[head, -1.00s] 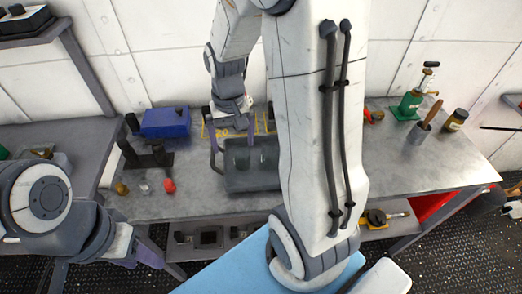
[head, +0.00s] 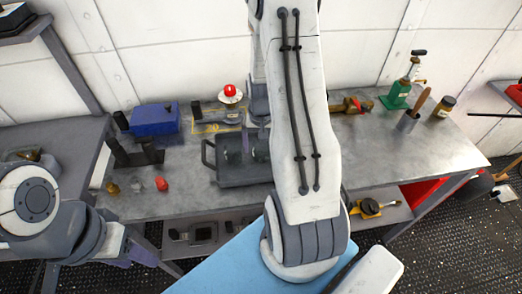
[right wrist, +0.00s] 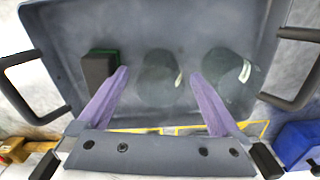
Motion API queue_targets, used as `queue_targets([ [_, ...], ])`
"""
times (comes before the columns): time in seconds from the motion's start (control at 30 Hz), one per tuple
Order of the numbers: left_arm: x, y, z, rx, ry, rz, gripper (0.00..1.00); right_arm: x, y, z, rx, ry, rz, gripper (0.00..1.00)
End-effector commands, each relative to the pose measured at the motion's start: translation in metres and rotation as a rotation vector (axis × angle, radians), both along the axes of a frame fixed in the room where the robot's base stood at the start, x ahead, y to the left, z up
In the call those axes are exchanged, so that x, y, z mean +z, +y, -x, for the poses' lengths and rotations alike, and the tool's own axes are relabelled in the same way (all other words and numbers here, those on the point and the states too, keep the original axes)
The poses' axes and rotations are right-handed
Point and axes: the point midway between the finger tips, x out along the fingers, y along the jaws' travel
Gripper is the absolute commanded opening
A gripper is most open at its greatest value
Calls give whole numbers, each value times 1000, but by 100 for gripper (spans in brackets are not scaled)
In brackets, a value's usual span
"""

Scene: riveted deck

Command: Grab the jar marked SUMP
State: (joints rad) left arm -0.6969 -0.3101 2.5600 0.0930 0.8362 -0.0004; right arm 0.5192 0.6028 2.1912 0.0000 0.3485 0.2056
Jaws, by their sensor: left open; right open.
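A grey tray (head: 240,177) with handles sits on the workbench and also fills much of the right wrist view (right wrist: 140,20). In it are two dark glassy jars, a middle one (right wrist: 160,80) and a right one (right wrist: 228,75), each with a pale label strip too small to read. A dark green-edged block (right wrist: 100,68) lies left of them. My right gripper (right wrist: 160,76) is open over the tray; the middle jar shows between its purple fingers. I cannot tell whether they touch it. My left gripper (head: 142,252) is at the lower left, away from the tray, its fingers mostly hidden.
A blue box (head: 155,120), a red-topped item (head: 230,92) and a dark bracket (head: 135,154) stand around the tray. A green-based device (head: 400,94), a tool cup (head: 408,122) and a brown jar (head: 444,107) stand at right. The bench's right front is clear.

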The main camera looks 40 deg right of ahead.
Motion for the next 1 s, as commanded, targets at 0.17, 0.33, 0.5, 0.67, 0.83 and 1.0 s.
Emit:
queue_targets([
  [0.17,5,0,0,0,0,0,47,-21,0,1,0,1,-1,100],
  [0.33,4,0,0,0,0,0,47,-25,0,0,0,-1,1,100],
  [0.5,4,0,0,0,0,0,47,-25,0,0,0,-1,1,85],
  [0.67,4,0,0,0,0,0,47,-25,0,0,0,-1,1,24],
  [0.83,4,0,0,0,0,0,47,-25,0,0,0,-1,1,8],
  [1.0,4,0,0,0,0,0,47,-23,-1,0,0,-2,1,8],
])
